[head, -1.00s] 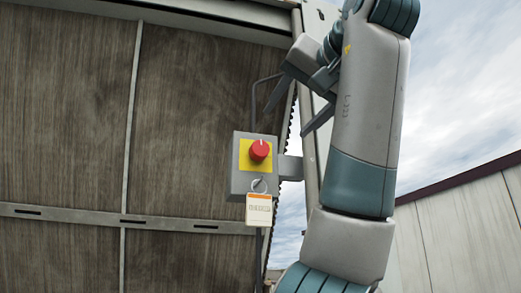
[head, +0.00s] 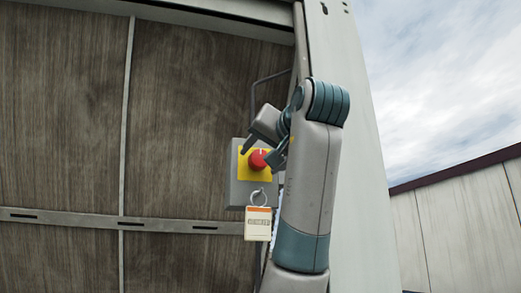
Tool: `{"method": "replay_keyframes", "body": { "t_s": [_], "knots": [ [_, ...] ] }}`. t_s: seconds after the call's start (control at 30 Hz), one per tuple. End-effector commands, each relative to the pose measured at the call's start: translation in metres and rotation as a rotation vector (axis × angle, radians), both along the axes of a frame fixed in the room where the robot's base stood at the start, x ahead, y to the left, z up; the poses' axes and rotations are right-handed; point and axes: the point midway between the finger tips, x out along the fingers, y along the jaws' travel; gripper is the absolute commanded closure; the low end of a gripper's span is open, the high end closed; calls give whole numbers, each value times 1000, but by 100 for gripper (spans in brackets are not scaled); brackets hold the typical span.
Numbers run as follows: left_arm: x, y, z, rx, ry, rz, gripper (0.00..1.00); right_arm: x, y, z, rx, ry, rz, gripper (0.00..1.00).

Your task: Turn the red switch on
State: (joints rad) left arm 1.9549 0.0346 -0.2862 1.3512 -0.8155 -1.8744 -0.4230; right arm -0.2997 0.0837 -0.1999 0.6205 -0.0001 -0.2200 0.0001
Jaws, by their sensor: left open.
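The red switch (head: 259,160) is a round red knob with a pale mark on top, on a yellow plate. The plate is on the front of a grey box (head: 240,191). My left gripper (head: 261,152) is open at the knob's upper side. One finger is at the upper left over the yellow plate, and the other is at the knob's upper right, covering a little of its edge. I cannot tell whether either finger touches the knob. My arm hides the right side of the box. My right gripper is not in view.
A white and orange tag (head: 258,225) hangs from a ring below the knob. A dark cable (head: 253,95) runs up from the box. Wood-look panels (head: 190,120) with a slotted metal rail (head: 60,217) fill the left. Open sky and a pale wall (head: 460,220) are at the right.

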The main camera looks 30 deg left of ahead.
Motion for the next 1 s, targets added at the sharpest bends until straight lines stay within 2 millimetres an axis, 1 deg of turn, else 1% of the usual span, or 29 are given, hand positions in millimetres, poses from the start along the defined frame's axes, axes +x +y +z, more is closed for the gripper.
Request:
{"method": "replay_keyframes", "body": {
  "t_s": [0.03, 0.2, 0.53, 0.57, 0.6, 0.67, 0.7, 0.73, 1.0],
  "knots": [
    [3, 5, 2, 0, 1, 1, 44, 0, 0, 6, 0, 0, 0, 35],
    [10, 13, 1, 0, 1, -1, 44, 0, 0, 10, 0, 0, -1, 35],
    [11, 14, 0, 0, 0, 0, 44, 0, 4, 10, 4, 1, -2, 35],
    [11, 14, 0, 0, 0, 0, 49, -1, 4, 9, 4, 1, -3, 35],
    [10, 14, 0, 0, 0, 0, 59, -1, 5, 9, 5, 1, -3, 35],
    [10, 14, 0, 0, 0, 0, 73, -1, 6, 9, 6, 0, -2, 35],
    [10, 14, 0, 0, 0, 0, 83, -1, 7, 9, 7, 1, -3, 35],
    [10, 14, 0, 0, 0, 0, 86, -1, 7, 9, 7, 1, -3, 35],
    [10, 14, -1, 8, 9, 0, 86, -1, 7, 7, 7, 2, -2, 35]
  ]
}}
